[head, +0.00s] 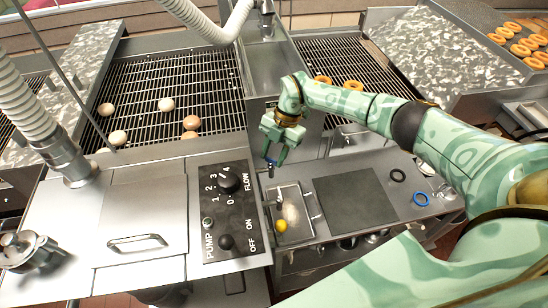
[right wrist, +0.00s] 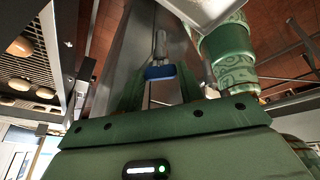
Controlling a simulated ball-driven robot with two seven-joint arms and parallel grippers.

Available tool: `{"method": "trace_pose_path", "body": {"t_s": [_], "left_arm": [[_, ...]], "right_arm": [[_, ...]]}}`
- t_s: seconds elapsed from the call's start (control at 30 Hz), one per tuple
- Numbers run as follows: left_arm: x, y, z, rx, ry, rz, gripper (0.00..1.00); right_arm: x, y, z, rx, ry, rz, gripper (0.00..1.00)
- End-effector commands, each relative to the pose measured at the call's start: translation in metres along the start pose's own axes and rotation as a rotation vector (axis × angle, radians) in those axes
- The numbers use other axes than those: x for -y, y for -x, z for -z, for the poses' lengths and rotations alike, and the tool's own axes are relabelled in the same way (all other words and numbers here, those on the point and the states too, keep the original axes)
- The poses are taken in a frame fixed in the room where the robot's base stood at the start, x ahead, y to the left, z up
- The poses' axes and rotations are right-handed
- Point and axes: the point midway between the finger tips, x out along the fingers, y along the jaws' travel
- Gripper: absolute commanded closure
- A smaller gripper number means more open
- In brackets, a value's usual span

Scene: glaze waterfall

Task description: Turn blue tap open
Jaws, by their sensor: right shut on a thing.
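The blue tap (head: 271,163) hangs above the small metal tray at the middle of the head view; only a little of its blue handle shows there. In the right wrist view its blue handle (right wrist: 158,72) lies between my fingertips, with a grey metal stem beyond it. My right gripper (head: 272,159) reaches down from the green arm and is shut on the blue handle. How far the tap is turned I cannot tell. My left gripper is not in view.
A control panel (head: 229,212) with knobs lies left. A dark mat (head: 354,194), a black ring (head: 398,175) and a blue ring (head: 420,199) lie right. Doughnuts (head: 353,85) sit on a rack behind.

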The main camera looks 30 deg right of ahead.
Motion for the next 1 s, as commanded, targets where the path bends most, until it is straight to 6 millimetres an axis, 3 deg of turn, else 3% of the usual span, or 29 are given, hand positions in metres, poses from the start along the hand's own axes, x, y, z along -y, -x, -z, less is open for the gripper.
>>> {"method": "trace_pose_path", "body": {"t_s": [0.5, 1.0], "left_arm": [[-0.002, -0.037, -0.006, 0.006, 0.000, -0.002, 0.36], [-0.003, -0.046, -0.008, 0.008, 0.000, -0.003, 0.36]], "right_arm": [[-0.006, -0.001, -0.002, -0.039, 0.394, 0.161, 0.86], [-0.007, 0.000, 0.000, -0.054, 0.535, 0.219, 0.86]]}}
